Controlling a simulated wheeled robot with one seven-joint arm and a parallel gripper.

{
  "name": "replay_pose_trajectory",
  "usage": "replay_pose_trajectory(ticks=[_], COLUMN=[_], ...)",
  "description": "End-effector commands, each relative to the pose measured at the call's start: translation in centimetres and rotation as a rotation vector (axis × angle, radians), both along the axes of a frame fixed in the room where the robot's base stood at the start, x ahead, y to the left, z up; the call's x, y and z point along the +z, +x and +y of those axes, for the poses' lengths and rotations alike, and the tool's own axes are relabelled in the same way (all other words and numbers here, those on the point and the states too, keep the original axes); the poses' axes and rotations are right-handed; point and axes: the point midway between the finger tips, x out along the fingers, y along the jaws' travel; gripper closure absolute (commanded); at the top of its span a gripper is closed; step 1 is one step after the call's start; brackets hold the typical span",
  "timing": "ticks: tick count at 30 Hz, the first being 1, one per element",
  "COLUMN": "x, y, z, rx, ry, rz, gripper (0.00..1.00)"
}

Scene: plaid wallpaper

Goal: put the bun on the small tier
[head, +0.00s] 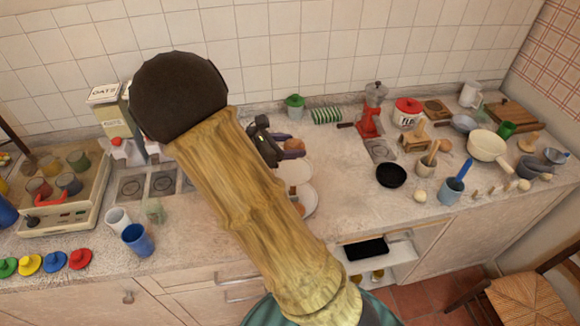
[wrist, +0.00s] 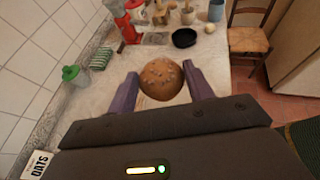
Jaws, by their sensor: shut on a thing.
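My gripper (head: 291,149) is shut on a round brown bun (head: 296,144), held above the counter. In the wrist view the seeded bun (wrist: 161,79) sits between the two purple fingers of my gripper (wrist: 163,84). A pale tiered stand (head: 296,171) shows in the head view just below the gripper, with another round plate (head: 311,202) lower in the picture. My arm hides the left part of both plates. One brown item (head: 299,209) rests at the lower plate. The stand cannot be made out in the wrist view.
A green-lidded jar (head: 295,106) and a striped green item (head: 326,115) stand near the wall. Bare counter lies between stand and bowl.

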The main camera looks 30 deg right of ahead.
Motion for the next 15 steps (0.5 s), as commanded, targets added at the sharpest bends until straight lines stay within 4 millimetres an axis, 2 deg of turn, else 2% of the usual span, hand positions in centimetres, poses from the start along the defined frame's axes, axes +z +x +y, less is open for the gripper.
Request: replay_pose_trajectory(ticks=[3, 6, 15], x=[-2.0, -3.1, -3.5], y=[0.0, 0.0, 0.1], z=[0.0, -0.1, 0.2], rx=[0.0, -0.001, 0.004], ry=[-0.003, -0.001, 0.0], rz=[0.005, 0.003, -0.002], gripper=[0.71, 0.71, 0.71])
